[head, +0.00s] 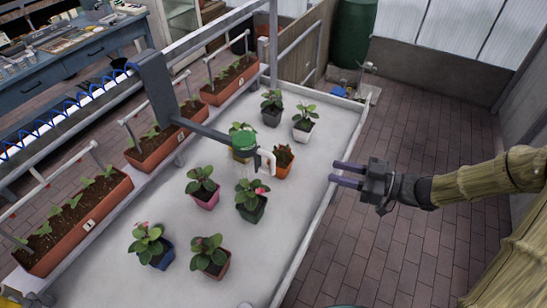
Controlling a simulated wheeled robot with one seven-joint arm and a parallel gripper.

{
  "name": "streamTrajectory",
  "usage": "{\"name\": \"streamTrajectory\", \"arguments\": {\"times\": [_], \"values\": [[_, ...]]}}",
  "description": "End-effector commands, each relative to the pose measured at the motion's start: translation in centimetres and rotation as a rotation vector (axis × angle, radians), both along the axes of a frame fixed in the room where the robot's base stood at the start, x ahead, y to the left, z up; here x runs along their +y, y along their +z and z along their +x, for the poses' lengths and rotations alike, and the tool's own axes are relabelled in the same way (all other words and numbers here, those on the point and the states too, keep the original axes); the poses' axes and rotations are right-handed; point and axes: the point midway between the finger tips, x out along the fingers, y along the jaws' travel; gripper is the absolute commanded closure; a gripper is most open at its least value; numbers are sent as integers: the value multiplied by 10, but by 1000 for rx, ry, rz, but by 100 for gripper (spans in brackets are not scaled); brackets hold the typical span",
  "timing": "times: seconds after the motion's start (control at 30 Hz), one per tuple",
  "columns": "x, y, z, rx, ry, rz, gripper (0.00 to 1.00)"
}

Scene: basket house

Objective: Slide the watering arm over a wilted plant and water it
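The watering arm (213,134) is a dark grey bar reaching out from an upright grey housing (152,88) over the white table. At its end are a green round part (244,140) and a white bent spout (267,158). The spout hangs close to the left of a plant in an orange pot (283,170). That plant has low, brownish-red leaves and looks wilted. My gripper (334,174) is at the table's right edge, right of the orange pot and apart from it. Its two purple fingers point left, spread and empty.
Several leafy potted plants stand on the white table (185,287), including a green pot (251,209), pink pot (206,198) and white pot (301,134). Long orange planters (78,232) line the left side. Brick floor (425,245) is free at the right.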

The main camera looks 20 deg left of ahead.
Motion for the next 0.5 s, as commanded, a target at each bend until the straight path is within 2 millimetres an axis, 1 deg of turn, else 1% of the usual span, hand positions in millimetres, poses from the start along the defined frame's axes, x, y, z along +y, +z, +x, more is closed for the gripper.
{"name": "streamTrajectory", "arguments": {"times": [0.1, 0.17, 0.5], "values": [[-2, 8, -12, -5, 84, 79, 67], [-2, 10, -15, -7, 104, 93, 67], [-2, 10, -16, -9, 107, 93, 67]]}}
